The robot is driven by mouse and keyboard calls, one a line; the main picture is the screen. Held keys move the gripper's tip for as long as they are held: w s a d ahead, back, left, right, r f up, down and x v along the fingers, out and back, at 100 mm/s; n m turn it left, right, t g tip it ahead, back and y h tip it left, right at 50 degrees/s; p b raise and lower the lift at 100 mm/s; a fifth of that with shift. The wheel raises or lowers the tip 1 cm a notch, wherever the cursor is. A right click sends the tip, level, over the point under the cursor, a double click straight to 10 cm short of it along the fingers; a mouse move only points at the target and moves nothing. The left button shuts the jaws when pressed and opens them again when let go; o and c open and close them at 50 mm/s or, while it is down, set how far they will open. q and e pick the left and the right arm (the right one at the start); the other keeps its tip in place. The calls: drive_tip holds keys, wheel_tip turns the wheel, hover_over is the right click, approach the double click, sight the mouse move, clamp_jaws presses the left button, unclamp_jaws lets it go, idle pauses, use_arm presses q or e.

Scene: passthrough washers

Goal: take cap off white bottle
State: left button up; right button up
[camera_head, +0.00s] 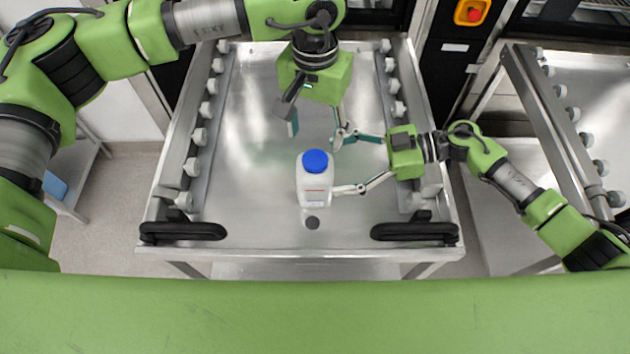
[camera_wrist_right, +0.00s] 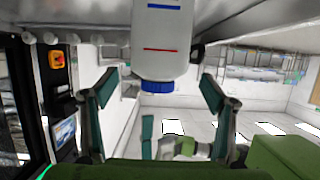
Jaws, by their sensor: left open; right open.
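The white bottle (camera_head: 314,190) stands upright on the steel table, with its blue cap (camera_head: 315,161) on top. In the right wrist view the bottle (camera_wrist_right: 162,38) appears upside down, with the cap (camera_wrist_right: 158,87) at its lower end. My left gripper (camera_head: 315,127) is open above and behind the bottle, pointing down, with its fingers apart and nothing between them. My right gripper (camera_head: 346,163) is open to the right of the bottle. Its fingers point left toward the bottle, one behind and one near its body. In the wrist view these fingers (camera_wrist_right: 157,92) spread either side of the cap; contact cannot be told.
The steel table (camera_head: 255,205) has rows of rollers (camera_head: 200,136) along both sides and black handles (camera_head: 183,231) at its front corners. The table's left half is clear. Another roller table (camera_head: 590,100) stands at right.

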sight(315, 169)
use_arm(q)
drive_tip(key=shift+w, duration=0.15)
use_arm(e)
drive_tip(key=x, duration=0.4)
drive_tip(key=shift+w+a+f, duration=0.1)
drive_tip(key=shift+a, duration=0.1)
drive_tip(key=shift+x, duration=0.75)
clamp_jaws()
use_arm(q)
drive_tip(key=m, duration=0.4)
drive_tip(key=shift+f, duration=4.05)
